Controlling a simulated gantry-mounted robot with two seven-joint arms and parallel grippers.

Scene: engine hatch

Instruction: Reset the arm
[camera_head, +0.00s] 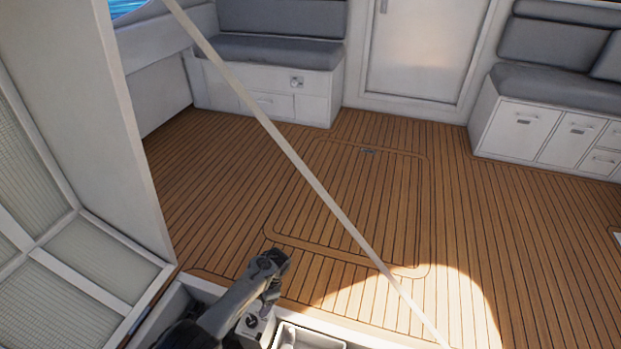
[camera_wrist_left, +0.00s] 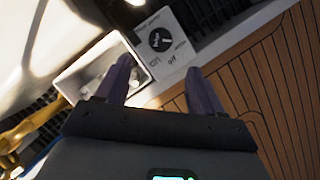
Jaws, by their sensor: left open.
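My left arm comes in at the bottom of the head view, with its gripper (camera_head: 275,265) in front of the wooden deck. In the left wrist view the two dark fingers of the left gripper (camera_wrist_left: 162,90) stand apart with nothing between them. Just beyond the fingertips is a rotary switch (camera_wrist_left: 160,40) on a pale panel, with lettering that includes "off". The switch also shows in the head view (camera_head: 252,320), right beside the arm. My right gripper is in neither view.
A white open bin (camera_wrist_left: 92,72) lies left of the switch; its rim shows in the head view (camera_head: 308,338). The raised hatch (camera_head: 90,130) stands at the left. A thin pale strut (camera_head: 290,152) crosses the head view diagonally. The deck (camera_head: 400,190) is clear, with seats behind.

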